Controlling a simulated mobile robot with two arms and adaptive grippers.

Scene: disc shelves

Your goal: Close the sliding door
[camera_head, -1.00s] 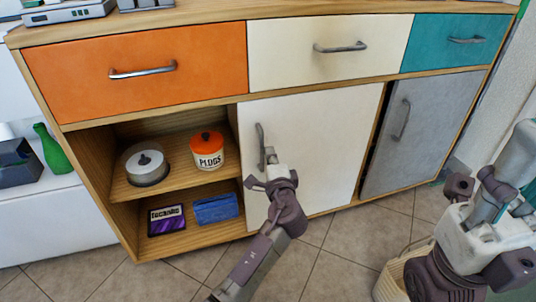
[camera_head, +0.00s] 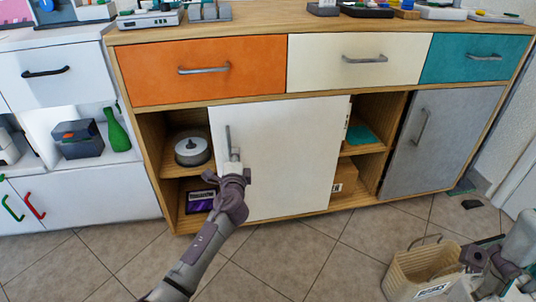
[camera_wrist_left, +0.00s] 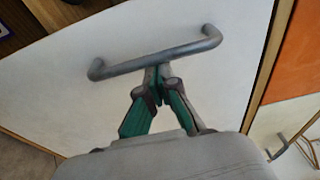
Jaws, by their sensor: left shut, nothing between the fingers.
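The white sliding door (camera_head: 290,165) stands partway along the cabinet front, with an open gap on both sides of it. Its grey vertical handle (camera_head: 228,142) is near its left edge; the handle (camera_wrist_left: 155,54) also shows in the left wrist view. My left gripper (camera_head: 234,166) is at the handle's lower part. In the left wrist view its fingertips (camera_wrist_left: 158,82) are shut together beside the handle bar, with nothing between them; I cannot tell if they touch the bar. My right gripper (camera_head: 488,256) is partly in view at the lower right, its jaws unclear.
The left compartment holds a disc spindle (camera_head: 192,151) and a purple box (camera_head: 200,201). The right gap shows a teal item (camera_head: 362,135) and a cardboard box (camera_head: 345,178). A grey door (camera_head: 440,140) is at right. A beige basket (camera_head: 425,268) stands on the floor.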

